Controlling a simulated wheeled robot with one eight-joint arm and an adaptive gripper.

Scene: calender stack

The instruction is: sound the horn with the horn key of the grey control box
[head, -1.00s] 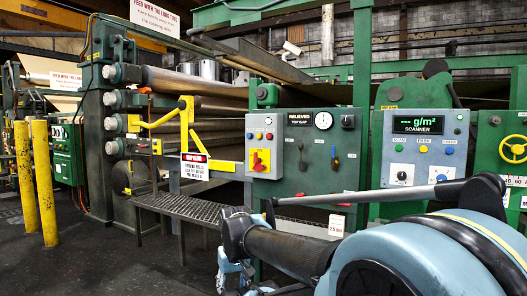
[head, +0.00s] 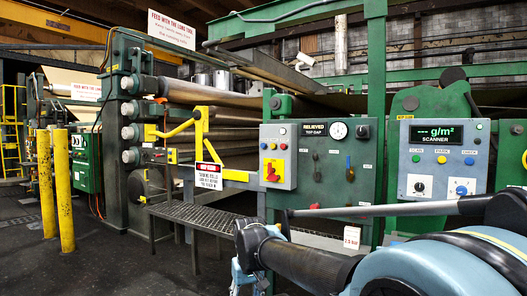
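The grey control box (head: 291,178) is mounted on the left side of the green machine panel, just right of the yellow bracket. It carries a few small coloured buttons in its upper half and a red rotary handle on a yellow plate (head: 273,172) below. The button labels are too small to read, so I cannot tell which one is the horn key. My gripper (head: 246,280) shows only in part at the bottom edge, light blue, in front of and below the box. It is well apart from the box. Its fingertips are mostly hidden.
A dark green panel (head: 320,190) with a gauge and levers adjoins the box. A grey scanner panel (head: 410,163) is further right. A metal grating step (head: 190,212) and a hanging red-white sign (head: 208,187) are left of the box. Yellow posts (head: 63,190) stand left; dark floor is open there.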

